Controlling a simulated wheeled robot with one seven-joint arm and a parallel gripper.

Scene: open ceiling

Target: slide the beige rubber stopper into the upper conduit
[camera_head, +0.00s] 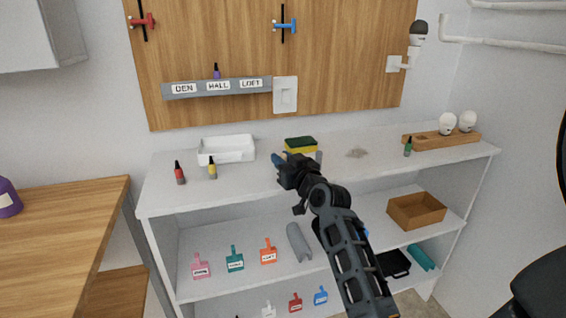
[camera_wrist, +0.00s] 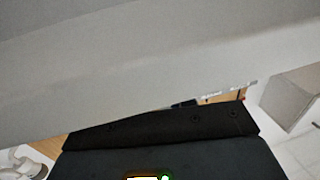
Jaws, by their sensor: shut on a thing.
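My gripper (camera_head: 290,170) is over the front half of the white shelf's top, just in front of the yellow and green sponge. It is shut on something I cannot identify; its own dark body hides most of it. A small blue part (camera_head: 277,159) shows at its left and a grey part (camera_head: 319,157) at its right. In the wrist view a large blurred grey surface (camera_wrist: 130,70) fills the upper part, close to the camera. The upper conduit (camera_head: 520,5) is a white pipe at the top right, above a lower white pipe (camera_head: 500,42). I cannot make out a beige stopper.
The shelf top (camera_head: 250,183) holds a white tray (camera_head: 227,150), small bottles, the sponge (camera_head: 300,145), a beige patch (camera_head: 357,152) and a wooden block (camera_head: 445,138) with white bulbs. A wooden board with a bulb holder (camera_head: 398,63) hangs behind.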

